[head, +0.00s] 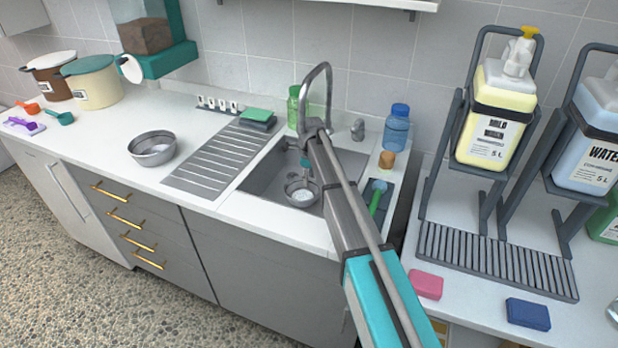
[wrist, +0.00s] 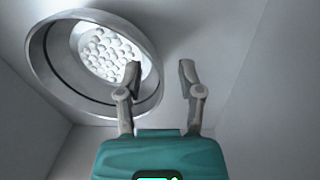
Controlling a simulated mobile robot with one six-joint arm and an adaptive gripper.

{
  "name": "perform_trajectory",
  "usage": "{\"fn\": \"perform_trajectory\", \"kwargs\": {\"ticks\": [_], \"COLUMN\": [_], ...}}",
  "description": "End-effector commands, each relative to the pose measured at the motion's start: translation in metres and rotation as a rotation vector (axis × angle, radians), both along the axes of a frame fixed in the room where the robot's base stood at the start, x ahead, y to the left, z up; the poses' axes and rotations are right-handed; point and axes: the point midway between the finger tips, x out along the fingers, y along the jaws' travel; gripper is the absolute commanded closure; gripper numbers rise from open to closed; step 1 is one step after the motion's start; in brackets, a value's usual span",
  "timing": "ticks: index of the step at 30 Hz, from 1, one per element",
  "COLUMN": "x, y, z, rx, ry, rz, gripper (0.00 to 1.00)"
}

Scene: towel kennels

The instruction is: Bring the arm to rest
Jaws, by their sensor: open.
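My gripper (wrist: 160,72) is open, with its two fingers spread and nothing gripped. In the head view it hangs down into the sink (head: 256,184) at the end of my arm, partly hidden by the arm. A round metal bowl (wrist: 40,60) stands on the sink floor, with white round pieces or a pale perforated bottom inside. In the wrist view the left finger overlaps the bowl's right side and the right finger is clear of it. I cannot tell whether any finger touches the rim. The bowl also shows in the head view (head: 290,196).
A tall tap (head: 328,85), a green bottle (head: 293,107) and a blue bottle (head: 397,130) stand behind the sink. Another metal bowl (head: 152,150) sits on the left counter. Racked jugs (head: 493,120) stand at the right. The air above the drainboard (head: 215,165) is clear.

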Motion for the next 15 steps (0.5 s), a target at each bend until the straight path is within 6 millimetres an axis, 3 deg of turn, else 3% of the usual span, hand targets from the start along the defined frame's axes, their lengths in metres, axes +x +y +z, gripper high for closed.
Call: {"fn": "perform_trajectory", "kwargs": {"ticks": [8, 15], "x": [-0.001, -0.012], "y": [-0.001, -0.013], "z": [0.001, 0.015], "rx": [0.0, 0.005], "ry": [0.0, -0.005], "rz": [0.002, 0.07], "gripper": [0.51, 0.51]}}
